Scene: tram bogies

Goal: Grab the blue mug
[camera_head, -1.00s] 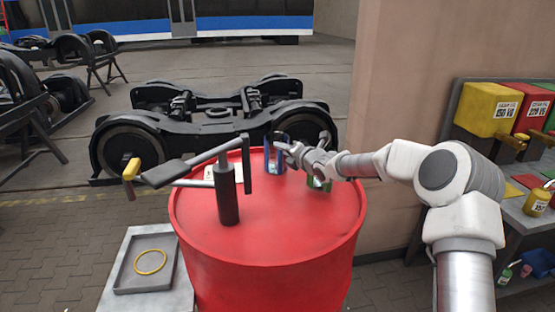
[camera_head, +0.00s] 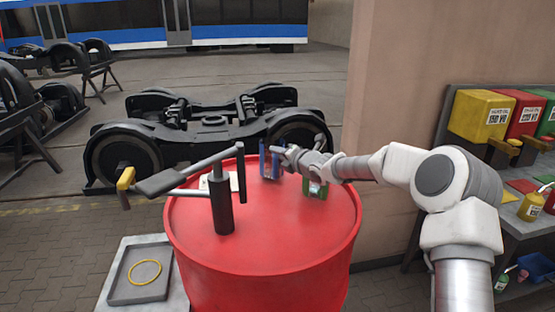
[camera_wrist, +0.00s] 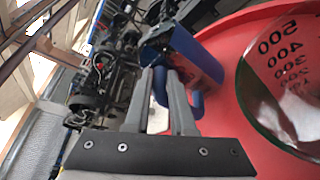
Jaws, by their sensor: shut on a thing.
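The blue mug (camera_wrist: 198,58) shows in the wrist view at the top middle, tilted in the picture, with its handle between my fingers. My gripper (camera_wrist: 168,78) is shut on the mug's handle. In the head view the blue mug (camera_head: 265,160) is at the far side of the red drum's top (camera_head: 280,215), and my gripper (camera_head: 284,158) reaches it from the right. I cannot tell whether the mug touches the drum top.
A green container (camera_head: 315,188) stands close under my arm. A clear measuring vessel (camera_wrist: 290,85) with printed numbers is right of the mug. A dark post with arms (camera_head: 222,200) stands on the drum's left. The front of the drum top is clear.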

